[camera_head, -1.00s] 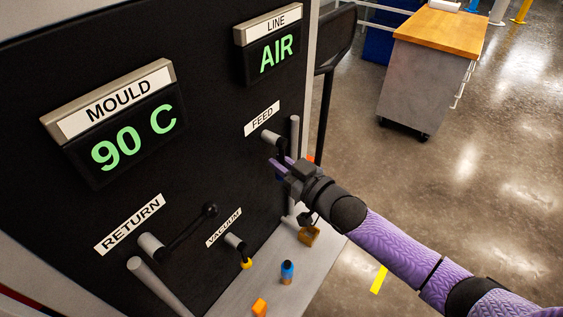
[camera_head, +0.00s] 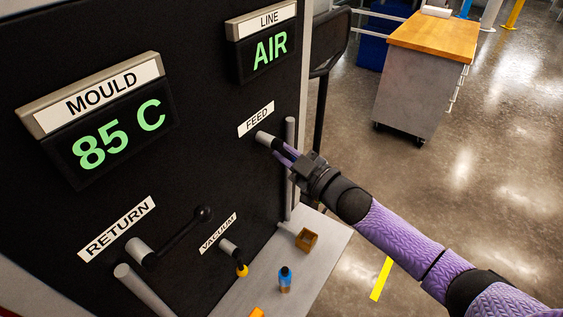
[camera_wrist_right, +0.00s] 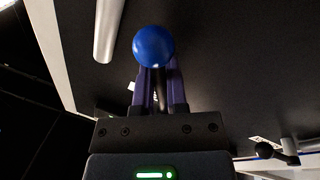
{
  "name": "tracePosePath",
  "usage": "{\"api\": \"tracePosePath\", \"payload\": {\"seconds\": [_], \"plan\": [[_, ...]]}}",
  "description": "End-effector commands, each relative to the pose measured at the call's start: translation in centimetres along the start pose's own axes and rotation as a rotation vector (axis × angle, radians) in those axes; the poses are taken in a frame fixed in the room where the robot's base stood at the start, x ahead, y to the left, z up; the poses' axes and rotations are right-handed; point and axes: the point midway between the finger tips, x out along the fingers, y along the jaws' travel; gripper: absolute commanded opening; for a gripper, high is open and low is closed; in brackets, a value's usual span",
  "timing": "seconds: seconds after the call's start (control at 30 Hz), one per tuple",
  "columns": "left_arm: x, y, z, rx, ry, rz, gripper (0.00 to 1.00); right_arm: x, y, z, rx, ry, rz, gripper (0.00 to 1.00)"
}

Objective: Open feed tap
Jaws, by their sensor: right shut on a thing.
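The feed tap (camera_head: 264,138) is a grey stub below the FEED label (camera_head: 257,118) on the black panel. Its lever is mostly hidden behind my right gripper (camera_head: 286,154) in the head view. In the right wrist view the lever ends in a blue ball knob (camera_wrist_right: 153,46). My right gripper's purple fingers (camera_wrist_right: 160,88) are shut on the lever, just beside the knob. My left gripper is not in view.
The return tap (camera_head: 139,249) and the yellow-knobbed vacuum tap (camera_head: 230,250) are lower left. Displays read MOULD 85 C (camera_head: 118,132) and LINE AIR (camera_head: 270,50). A blue-capped bottle (camera_head: 285,281) and a small brown box (camera_head: 306,240) stand on the grey ledge (camera_head: 322,261).

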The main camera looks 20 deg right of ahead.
Motion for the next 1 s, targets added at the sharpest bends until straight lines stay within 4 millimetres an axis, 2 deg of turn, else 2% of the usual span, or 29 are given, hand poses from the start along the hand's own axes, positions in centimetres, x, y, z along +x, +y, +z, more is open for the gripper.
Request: {"api": "tracePosePath", "payload": {"seconds": [0.6,1.0], "plan": [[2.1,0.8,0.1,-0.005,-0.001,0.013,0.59,0.6,3.0,-0.8,-0.572,0.112,0.000,0.00],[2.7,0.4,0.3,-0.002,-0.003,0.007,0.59,0.8,4.2,-1.9,-0.863,0.171,-0.001,0.00]]}}
